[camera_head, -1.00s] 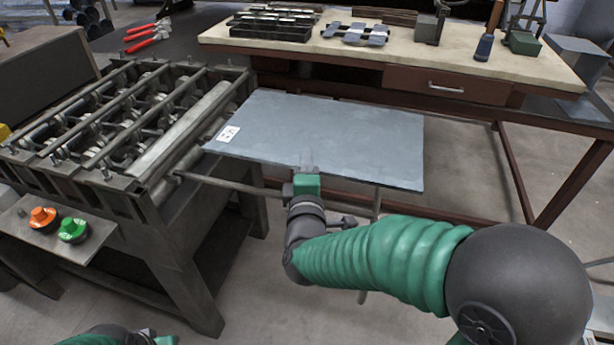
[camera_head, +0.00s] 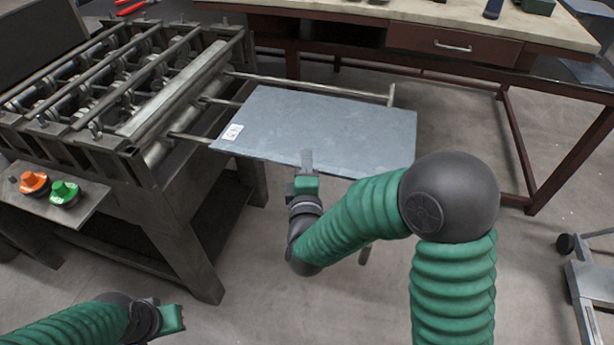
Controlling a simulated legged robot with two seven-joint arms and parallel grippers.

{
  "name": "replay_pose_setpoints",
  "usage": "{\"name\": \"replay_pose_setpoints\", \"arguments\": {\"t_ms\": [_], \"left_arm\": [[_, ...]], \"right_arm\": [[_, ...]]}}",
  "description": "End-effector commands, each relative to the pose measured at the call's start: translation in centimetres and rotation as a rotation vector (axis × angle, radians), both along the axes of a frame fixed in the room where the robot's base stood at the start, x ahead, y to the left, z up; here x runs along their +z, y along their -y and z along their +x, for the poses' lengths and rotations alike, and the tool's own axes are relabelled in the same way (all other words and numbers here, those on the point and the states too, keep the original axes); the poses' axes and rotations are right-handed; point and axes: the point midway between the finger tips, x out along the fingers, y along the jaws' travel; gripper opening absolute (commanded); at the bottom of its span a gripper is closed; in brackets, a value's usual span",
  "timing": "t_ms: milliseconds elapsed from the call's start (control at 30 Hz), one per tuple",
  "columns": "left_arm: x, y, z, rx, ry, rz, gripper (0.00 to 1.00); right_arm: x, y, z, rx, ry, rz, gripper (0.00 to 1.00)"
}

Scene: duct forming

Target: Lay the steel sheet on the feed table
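The steel sheet (camera_head: 325,128) is a flat blue-grey rectangle with a small white label at its left corner. It lies roughly level over the feed table, whose rods (camera_head: 300,86) stick out to the right from the forming machine. One long rod shows past the sheet's far edge, and short rod ends show at its left; the rest are hidden under it. I cannot tell whether the sheet touches the rods. My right gripper (camera_head: 307,160) is shut on the sheet's near edge, with one finger visible on top. My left gripper (camera_head: 172,318) is low at left, away from the sheet; its fingers are unclear.
The roller forming machine (camera_head: 130,125) stands at left, with an orange knob (camera_head: 34,182) and a green knob (camera_head: 64,192) on its front panel. A workbench with a drawer (camera_head: 455,45) stands behind. A wheeled stand (camera_head: 592,290) is at right. Floor in front is clear.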

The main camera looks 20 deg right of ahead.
Motion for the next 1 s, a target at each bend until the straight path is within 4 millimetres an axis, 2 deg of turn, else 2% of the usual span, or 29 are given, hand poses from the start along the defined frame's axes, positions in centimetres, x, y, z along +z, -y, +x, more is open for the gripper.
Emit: {"name": "replay_pose_setpoints", "arguments": {"t_ms": [200,300,600,800,1000], "left_arm": [[-1.2,0.0,0.0,0.000,0.001,0.000,0.00],[-1.1,0.0,0.0,0.000,0.000,0.000,0.00],[-1.3,0.0,0.0,0.000,0.001,0.000,0.00],[-1.2,0.0,0.0,0.000,0.000,0.000,0.00],[-1.2,0.0,0.0,0.000,0.000,0.000,0.00]], "right_arm": [[-2.9,0.0,0.0,0.000,0.003,-0.001,0.00],[-4.0,0.0,0.0,0.000,0.003,-0.002,0.00],[-4.2,0.0,0.0,0.000,0.007,-0.002,0.00],[-4.3,0.0,0.0,0.000,0.002,-0.001,0.24],[-4.3,0.0,0.0,0.000,0.002,-0.001,0.24]]}}
